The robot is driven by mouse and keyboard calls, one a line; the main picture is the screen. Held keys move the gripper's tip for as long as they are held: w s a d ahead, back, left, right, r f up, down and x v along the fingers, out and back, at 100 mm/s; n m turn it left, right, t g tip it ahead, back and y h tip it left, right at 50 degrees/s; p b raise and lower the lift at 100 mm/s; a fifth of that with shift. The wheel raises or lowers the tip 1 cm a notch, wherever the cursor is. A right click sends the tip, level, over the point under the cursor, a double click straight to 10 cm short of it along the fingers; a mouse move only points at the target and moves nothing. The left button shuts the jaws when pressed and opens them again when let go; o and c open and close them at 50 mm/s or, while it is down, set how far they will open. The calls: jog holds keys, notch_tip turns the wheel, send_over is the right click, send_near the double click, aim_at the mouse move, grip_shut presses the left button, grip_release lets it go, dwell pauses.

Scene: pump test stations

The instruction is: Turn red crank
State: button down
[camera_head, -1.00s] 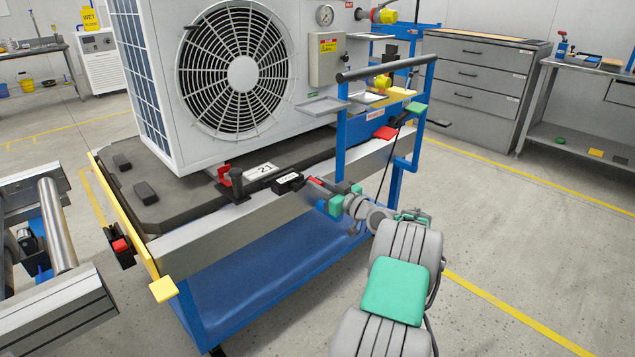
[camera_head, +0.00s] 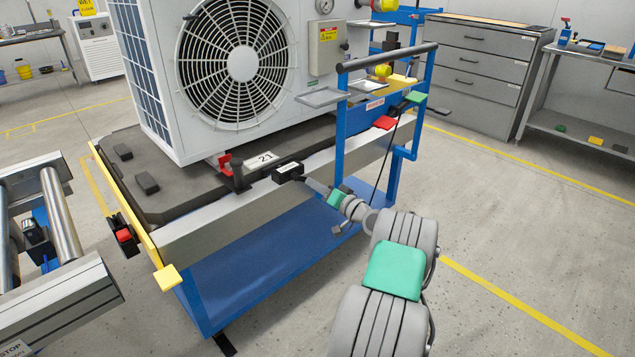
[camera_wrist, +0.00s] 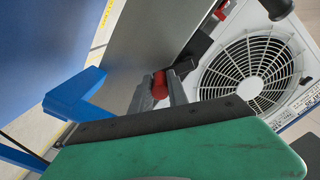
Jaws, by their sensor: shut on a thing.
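The red crank (camera_wrist: 160,84) shows in the wrist view as a small rounded red grip between the two grey fingers of my gripper (camera_wrist: 159,92). My gripper is shut on it. A black part (camera_wrist: 192,52) lies just beyond the fingertips, against the cart's edge. In the head view my gripper (camera_head: 318,187) reaches the front rail of the blue cart, right beside a black labelled block (camera_head: 287,172). The red grip is hidden there by the gripper. The rest of the crank's shape cannot be made out.
A large white fan unit (camera_head: 160,70) stands on the blue cart (camera_head: 225,290). A blue post frame with a dark handlebar (camera_head: 390,62) rises right of my gripper. Another red part (camera_head: 383,122) sits on the cart's right side. Floor at the right is clear.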

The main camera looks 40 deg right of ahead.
jog(key=shift+a+f+m, duration=0.1)
jog(key=shift+m, duration=0.3)
jog(key=c, duration=1.3)
grip_release()
jog(key=s+p, duration=0.2)
jog(key=s, duration=0.6)
